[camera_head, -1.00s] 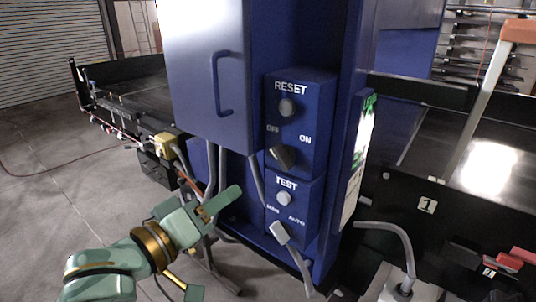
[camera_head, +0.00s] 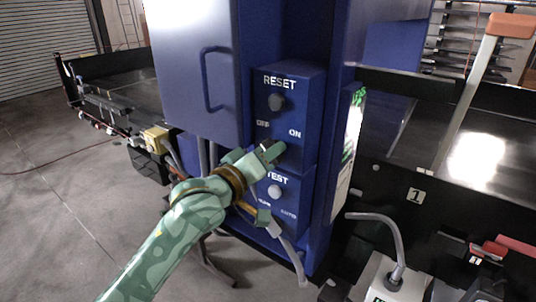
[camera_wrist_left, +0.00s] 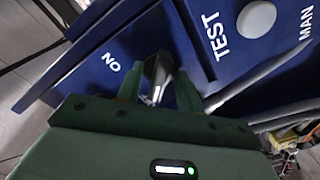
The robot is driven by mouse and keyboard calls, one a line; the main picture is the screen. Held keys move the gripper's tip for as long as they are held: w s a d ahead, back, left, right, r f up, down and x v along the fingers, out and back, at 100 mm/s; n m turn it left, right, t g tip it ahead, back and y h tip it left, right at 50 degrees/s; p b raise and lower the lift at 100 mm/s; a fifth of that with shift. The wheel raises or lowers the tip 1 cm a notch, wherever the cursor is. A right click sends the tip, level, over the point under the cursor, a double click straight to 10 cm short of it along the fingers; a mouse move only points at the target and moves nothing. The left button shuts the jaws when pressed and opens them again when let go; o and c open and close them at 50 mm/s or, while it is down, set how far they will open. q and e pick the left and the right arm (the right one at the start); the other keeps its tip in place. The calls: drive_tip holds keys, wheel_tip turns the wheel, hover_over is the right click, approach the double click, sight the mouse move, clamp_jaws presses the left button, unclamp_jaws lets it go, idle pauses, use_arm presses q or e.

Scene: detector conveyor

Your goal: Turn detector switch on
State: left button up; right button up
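The detector switch is a dark rotary knob on a blue control box (camera_head: 313,112), below the OFF and ON labels. In the head view my left gripper (camera_head: 272,153) is at the knob and hides most of it, including which way it points. In the left wrist view the knob (camera_wrist_left: 157,68) shows between the two green fingers of the left gripper (camera_wrist_left: 158,88). The fingers are apart, one on each side of the knob; I cannot tell whether they touch it. My right gripper is not in view.
A round RESET button (camera_head: 277,102) sits above the switch and a round TEST button (camera_head: 275,192) below it. A blue cabinet door with a handle (camera_head: 207,80) stands to the left. A grey cable (camera_head: 290,255) hangs below the box. Black conveyors lie on both sides.

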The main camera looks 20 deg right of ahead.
use_arm(q)
clamp_jaws()
drive_tip(key=m+p, duration=0.8)
drive_tip(key=m, duration=0.9)
drive_tip(key=shift+m+p, duration=0.3)
drive_tip(key=shift+m, duration=0.1)
idle(0.5)
